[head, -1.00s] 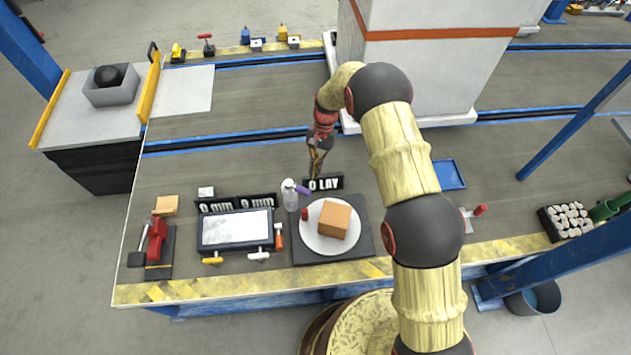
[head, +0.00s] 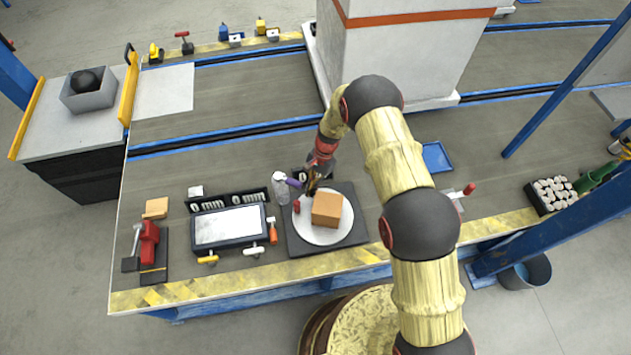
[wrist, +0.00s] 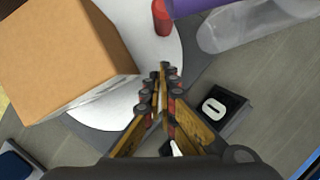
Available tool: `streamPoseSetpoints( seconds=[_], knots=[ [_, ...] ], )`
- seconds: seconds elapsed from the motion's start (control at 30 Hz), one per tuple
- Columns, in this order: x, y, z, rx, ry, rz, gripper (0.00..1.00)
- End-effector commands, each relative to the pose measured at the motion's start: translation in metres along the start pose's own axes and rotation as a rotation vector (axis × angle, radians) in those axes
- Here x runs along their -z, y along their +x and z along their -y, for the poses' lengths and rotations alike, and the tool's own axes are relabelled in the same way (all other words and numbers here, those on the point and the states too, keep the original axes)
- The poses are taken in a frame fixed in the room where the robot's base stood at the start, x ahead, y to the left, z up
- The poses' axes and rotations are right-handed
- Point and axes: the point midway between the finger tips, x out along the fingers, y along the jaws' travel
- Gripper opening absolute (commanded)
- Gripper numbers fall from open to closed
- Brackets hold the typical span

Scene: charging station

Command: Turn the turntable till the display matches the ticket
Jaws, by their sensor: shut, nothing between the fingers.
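The turntable (head: 308,234) is a white disc on a dark square base near the table's front edge. A brown box (head: 326,210) sits on it, with a red peg (head: 297,206) near the disc's left edge. A small black display (head: 299,174) stands behind the turntable, mostly hidden by my arm; the wrist view shows a white "0" on it (wrist: 215,108). My gripper (wrist: 165,75) is shut and empty over the disc's far edge, beside the box and short of the red peg (wrist: 161,17). I cannot make out a ticket.
A clear bottle (head: 281,190) with a purple part stands close left of the gripper. A white-screened panel (head: 228,226) with black readouts behind it lies further left.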

Motion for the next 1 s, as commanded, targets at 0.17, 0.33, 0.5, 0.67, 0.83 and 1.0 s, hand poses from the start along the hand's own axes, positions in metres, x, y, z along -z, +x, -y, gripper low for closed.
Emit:
streamPoseSetpoints(
  seconds=[0.17, 0.33, 0.5, 0.67, 0.83, 1.0],
  knots=[
    [-0.022, 0.005, 0.002, 0.001, -0.004, -0.002, 0.0],
    [-0.031, 0.008, 0.002, 0.002, -0.003, -0.002, 0.0],
    [-0.032, 0.008, 0.002, 0.002, -0.002, -0.002, 0.0],
    [-0.032, 0.008, 0.002, 0.001, -0.004, -0.002, 0.0],
    [-0.041, 0.012, 0.002, -0.041, -0.108, -0.002, 0.0],
    [-0.041, 0.012, 0.002, -0.046, -0.121, -0.001, 0.0]
  ],
)
